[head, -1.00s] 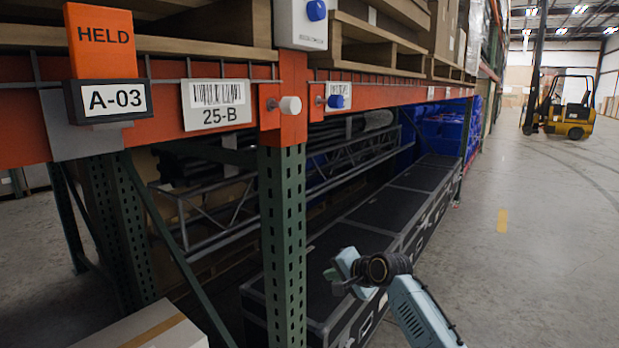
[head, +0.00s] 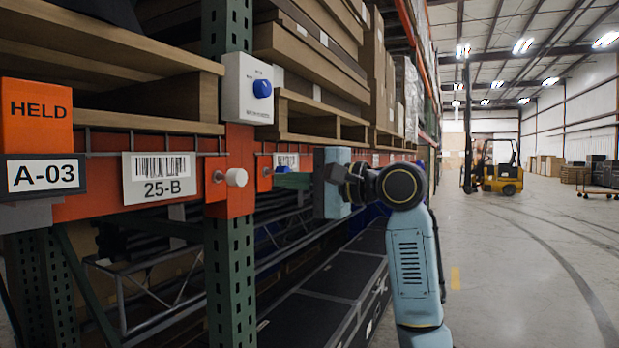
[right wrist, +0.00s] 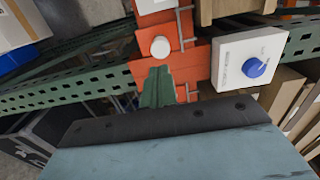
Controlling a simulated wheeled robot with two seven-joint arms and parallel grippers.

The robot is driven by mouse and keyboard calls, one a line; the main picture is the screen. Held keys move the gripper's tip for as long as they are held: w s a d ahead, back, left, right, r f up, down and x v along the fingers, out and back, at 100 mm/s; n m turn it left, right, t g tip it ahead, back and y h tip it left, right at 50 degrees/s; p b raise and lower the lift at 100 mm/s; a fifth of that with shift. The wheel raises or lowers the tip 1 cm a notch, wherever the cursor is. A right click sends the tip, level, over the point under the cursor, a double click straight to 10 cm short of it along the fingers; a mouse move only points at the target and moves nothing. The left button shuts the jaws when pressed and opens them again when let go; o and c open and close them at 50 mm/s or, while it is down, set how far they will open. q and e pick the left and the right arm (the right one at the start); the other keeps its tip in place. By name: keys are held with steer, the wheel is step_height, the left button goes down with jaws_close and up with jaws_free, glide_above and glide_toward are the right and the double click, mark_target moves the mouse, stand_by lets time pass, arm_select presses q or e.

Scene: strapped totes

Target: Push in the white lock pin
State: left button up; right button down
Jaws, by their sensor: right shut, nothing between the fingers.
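The white lock pin (head: 236,177) is a round white knob sticking out of the orange upright plate, to the right of the 25-B label. In the right wrist view the white pin (right wrist: 160,47) shows just beyond the fingertips. My right gripper (head: 280,181) is to the right of the pin in the head view, its green fingers pointing left at about the pin's height. In the right wrist view the gripper (right wrist: 157,74) is shut and empty. A gap seems to remain between fingertips and pin; contact cannot be seen. My left gripper is out of view.
A white box with a blue knob (head: 262,88) sits above the pin. A second pin with a blue head (head: 283,169) is partly hidden behind my right gripper. An orange HELD block (head: 36,113) stands at left.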

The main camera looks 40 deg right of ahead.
mark_target(242, 178)
steer(key=p+x, duration=0.1)
steer(key=x, duration=0.6)
steer(key=shift+w, duration=0.15)
